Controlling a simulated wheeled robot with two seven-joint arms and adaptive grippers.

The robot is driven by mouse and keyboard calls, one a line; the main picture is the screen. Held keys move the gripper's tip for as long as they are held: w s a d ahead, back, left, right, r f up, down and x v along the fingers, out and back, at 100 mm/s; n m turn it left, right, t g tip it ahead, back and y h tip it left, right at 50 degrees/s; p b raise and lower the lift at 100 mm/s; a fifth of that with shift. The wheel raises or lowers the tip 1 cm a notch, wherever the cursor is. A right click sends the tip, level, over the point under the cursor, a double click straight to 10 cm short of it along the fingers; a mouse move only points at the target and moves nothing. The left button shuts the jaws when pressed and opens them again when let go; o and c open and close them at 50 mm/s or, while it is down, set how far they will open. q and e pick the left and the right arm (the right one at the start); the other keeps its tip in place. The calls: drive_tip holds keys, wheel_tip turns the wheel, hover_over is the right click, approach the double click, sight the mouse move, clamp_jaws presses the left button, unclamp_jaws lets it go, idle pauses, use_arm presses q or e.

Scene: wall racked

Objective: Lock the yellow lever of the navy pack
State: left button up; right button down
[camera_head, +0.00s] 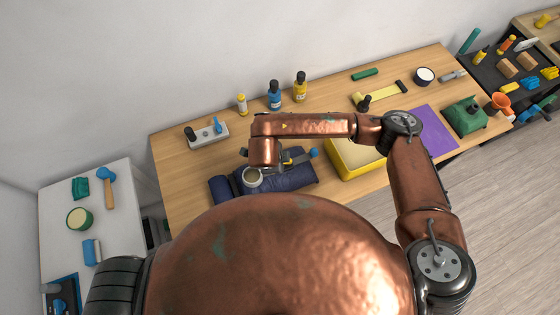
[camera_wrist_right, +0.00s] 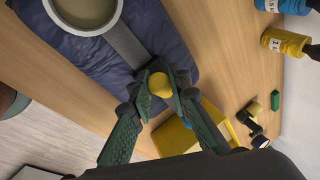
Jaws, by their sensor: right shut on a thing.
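The navy pack (camera_head: 298,177) lies on the wooden table below my right arm, and its fabric fills the upper left of the right wrist view (camera_wrist_right: 60,52). A flat grey bar (camera_wrist_right: 127,44) crosses the pack towards the yellow rounded knob of the lever (camera_wrist_right: 160,84). My right gripper (camera_wrist_right: 166,88) has its dark green fingers shut on this yellow knob, at the pack's edge. In the head view the knob and fingertips are largely hidden by my arm. My left gripper is not in view.
A round grey-rimmed cup (camera_head: 252,177) is at the pack, close to my right wrist. A yellow box (camera_head: 345,172) stands right of the pack. Bottles (camera_head: 274,96) stand at the back. A purple mat (camera_head: 432,131) lies at the right, and a grey switch block (camera_head: 207,136) stands behind left.

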drive_tip(key=shift+s, duration=0.1)
idle(0.3)
drive_tip(key=c, duration=1.8)
unclamp_jaws()
drive_tip(key=v, duration=1.2)
drive_tip(key=shift+a, duration=0.15)
